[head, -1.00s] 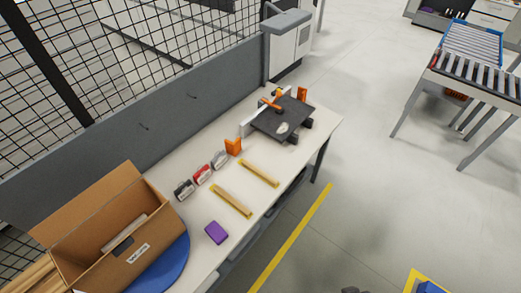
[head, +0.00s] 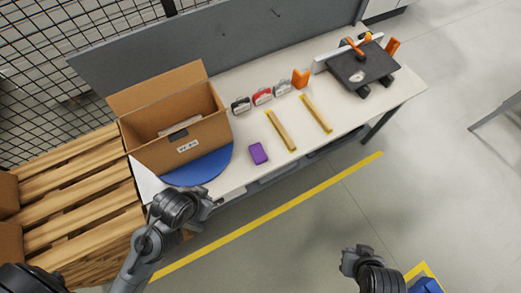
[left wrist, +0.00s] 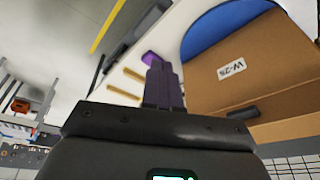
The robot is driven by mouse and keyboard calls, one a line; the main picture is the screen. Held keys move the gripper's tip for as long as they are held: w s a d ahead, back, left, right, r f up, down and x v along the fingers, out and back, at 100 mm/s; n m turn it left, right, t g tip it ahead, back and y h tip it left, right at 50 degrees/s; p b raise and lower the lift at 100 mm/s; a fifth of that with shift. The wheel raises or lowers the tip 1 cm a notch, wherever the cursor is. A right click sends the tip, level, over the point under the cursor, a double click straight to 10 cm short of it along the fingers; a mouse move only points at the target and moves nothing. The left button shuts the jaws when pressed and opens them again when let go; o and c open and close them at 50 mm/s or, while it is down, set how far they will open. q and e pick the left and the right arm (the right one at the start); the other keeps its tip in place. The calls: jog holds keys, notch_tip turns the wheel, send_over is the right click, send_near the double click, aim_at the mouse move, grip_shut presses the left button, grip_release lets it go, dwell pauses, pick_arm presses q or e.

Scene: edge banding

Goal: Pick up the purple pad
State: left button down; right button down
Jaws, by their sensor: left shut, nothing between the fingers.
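The purple pad (head: 258,153) lies flat on the white table near its front edge, right of the blue round mat. It also shows in the left wrist view (left wrist: 151,58), partly hidden behind my left gripper's fingers. My left gripper (head: 212,200) is at the table's front edge, left of and nearer than the pad, apart from it. In the left wrist view its fingers (left wrist: 163,85) are together with nothing between them. My right gripper (head: 357,256) is over the floor at the lower right, well away from the table. Its fingers are too small to judge.
An open cardboard box (head: 180,125) stands on the table by the blue round mat (head: 205,168). Two wooden strips (head: 281,131) lie right of the pad. Several small boxed items (head: 262,96) stand behind. A black fixture (head: 362,70) is at the far right. Table around the pad is clear.

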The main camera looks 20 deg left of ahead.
pick_arm(q)
jog(key=c, duration=1.8)
grip_release()
jog(key=shift+c, duration=0.2)
jog(key=o, duration=1.8)
